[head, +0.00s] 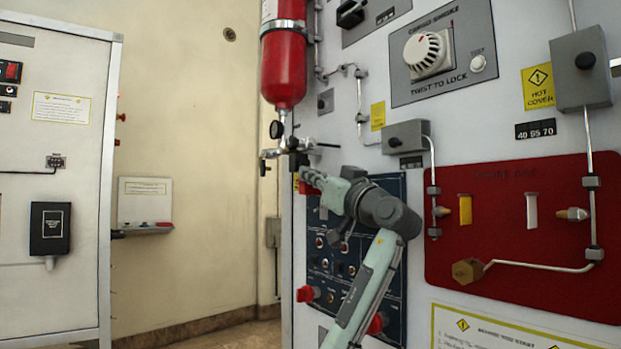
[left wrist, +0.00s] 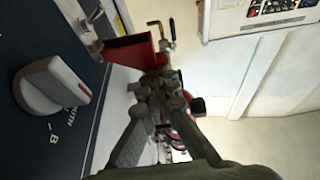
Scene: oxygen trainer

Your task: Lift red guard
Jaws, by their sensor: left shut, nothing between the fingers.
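The red guard (left wrist: 130,52) shows in the left wrist view as a boxy red cover sticking out from the dark blue panel. In the head view a bit of red (head: 304,188) shows just below my left fingers at the panel's upper left edge. My left gripper (head: 307,174) is shut and empty there. In the left wrist view its fingertips (left wrist: 159,82) appear at the outer end of the guard; I cannot tell whether they touch it. My right gripper is not in view.
A grey knob (left wrist: 52,85) sits beside the guard on the blue panel. A red cylinder (head: 283,68) with a valve (head: 291,145) hangs just above my left gripper. Red knobs (head: 305,294) stick out lower down. Free space lies left of the panel, before the beige wall (head: 190,90).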

